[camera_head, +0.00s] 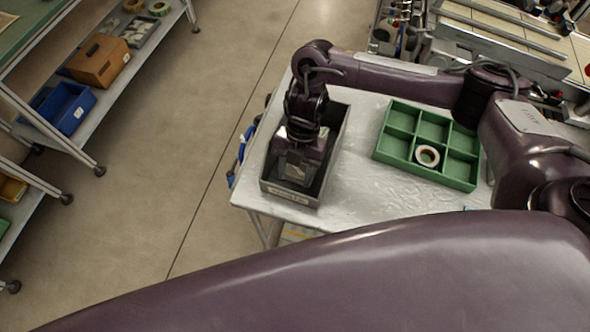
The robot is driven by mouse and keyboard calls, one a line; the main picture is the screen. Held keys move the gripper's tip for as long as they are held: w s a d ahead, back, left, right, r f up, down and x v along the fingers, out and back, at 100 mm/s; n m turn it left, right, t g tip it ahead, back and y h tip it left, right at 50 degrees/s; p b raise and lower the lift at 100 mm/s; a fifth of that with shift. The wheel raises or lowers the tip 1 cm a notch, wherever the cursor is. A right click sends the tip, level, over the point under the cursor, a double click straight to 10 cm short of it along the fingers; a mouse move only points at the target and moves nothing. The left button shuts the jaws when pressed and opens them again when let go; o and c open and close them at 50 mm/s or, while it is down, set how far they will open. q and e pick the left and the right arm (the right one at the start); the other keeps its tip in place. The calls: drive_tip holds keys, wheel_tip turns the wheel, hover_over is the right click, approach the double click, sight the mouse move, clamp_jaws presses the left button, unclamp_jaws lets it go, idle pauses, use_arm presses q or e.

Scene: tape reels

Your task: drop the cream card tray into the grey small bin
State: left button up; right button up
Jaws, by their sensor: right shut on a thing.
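The grey small bin (271,188) stands at the left end of the pale table, with a label on its front wall. My right gripper (297,165) points down into the bin's opening, near its front end. It is shut on the cream card tray, of which only a small pale patch (293,172) shows at the fingers; the gripper hides the rest. I cannot tell whether the tray touches the bin floor. My left gripper is not in view.
A green compartment tray (400,151) lies right of the bin, with a tape reel (427,155) in one compartment. The table (345,190) is clear between them. Shelving with a blue bin (70,108) and a cardboard box (98,60) stands across the floor at left.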

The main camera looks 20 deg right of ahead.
drive_tip(key=shift+f+b, duration=0.3)
drive_tip(key=shift+f, duration=0.2)
drive_tip(key=o, duration=1.1)
drive_tip(key=shift+r, duration=0.3)
drive_tip(key=v, duration=1.2)
drive_tip(key=shift+r+p, duration=0.3)
drive_tip(key=shift+r, duration=0.05)
